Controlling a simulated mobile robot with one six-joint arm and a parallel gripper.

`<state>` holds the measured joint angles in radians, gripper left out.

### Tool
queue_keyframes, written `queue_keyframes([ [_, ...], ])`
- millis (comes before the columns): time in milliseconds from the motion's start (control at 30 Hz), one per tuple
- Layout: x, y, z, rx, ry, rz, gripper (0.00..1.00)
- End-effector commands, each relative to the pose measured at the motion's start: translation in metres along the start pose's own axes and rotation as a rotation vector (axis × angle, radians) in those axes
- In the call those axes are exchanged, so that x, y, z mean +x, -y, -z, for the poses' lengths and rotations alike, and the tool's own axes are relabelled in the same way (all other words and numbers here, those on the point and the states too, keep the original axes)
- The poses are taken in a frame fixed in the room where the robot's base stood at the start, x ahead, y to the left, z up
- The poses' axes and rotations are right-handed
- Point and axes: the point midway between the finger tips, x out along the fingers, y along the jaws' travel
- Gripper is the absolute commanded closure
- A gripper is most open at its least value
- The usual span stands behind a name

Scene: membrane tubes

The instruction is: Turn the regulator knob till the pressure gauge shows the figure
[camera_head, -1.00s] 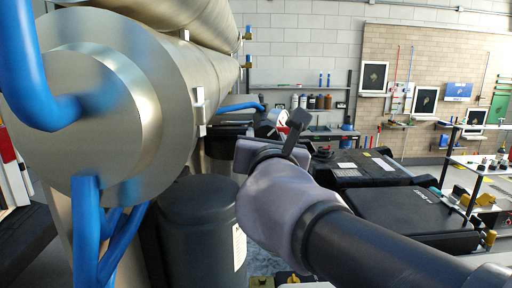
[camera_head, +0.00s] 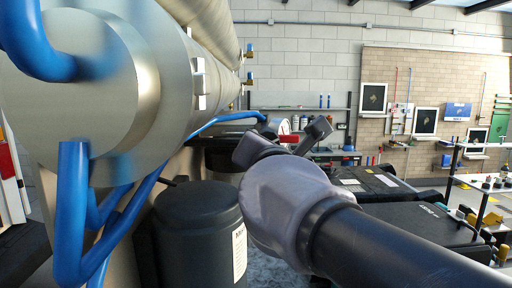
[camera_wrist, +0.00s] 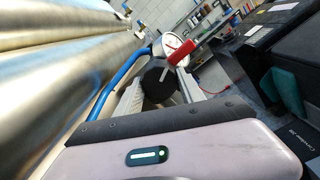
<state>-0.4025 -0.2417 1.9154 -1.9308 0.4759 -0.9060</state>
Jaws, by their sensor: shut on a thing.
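The pressure gauge (camera_wrist: 172,42) has a round white face in the wrist view, just beyond my fingers. A red piece (camera_wrist: 181,53) covers part of its face, and its reading is too small to tell. In the head view the gauge (camera_head: 283,127) is small and partly hidden behind my gripper. The regulator knob (camera_wrist: 158,86) is black and round, between my two fingers in the wrist view. My gripper (camera_wrist: 161,88) is shut on it, one finger on each side. In the head view my gripper (camera_head: 284,140) hides the knob.
Large metallic membrane tubes (camera_head: 164,85) with blue hoses (camera_head: 72,190) stand close on the left. A dark canister (camera_head: 198,228) stands below them. Black cases (camera_head: 410,228) lie to the right. A shelf of small items (camera_head: 478,192) stands at the far right.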

Motion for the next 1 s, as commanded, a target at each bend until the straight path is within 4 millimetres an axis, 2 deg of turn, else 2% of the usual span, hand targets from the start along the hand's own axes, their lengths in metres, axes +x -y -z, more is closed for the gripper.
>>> queue_keyframes([
  [133, 0.000, 0.000, 0.001, -0.001, -0.001, 0.001, 0.95],
  [167, 0.000, 0.000, 0.001, -0.001, -0.001, 0.001, 0.52],
  [267, 0.000, 0.000, 0.000, -0.001, -0.001, 0.000, 0.33],
  [567, -0.001, 0.000, 0.000, -0.002, 0.000, 0.000, 0.33],
  [667, -0.009, -0.001, 0.000, -0.002, 0.000, -0.002, 0.33],
  [767, -0.031, -0.002, -0.001, -0.001, 0.000, -0.004, 0.33],
  [1000, -0.110, -0.004, -0.002, 0.001, -0.001, -0.009, 0.33],
])
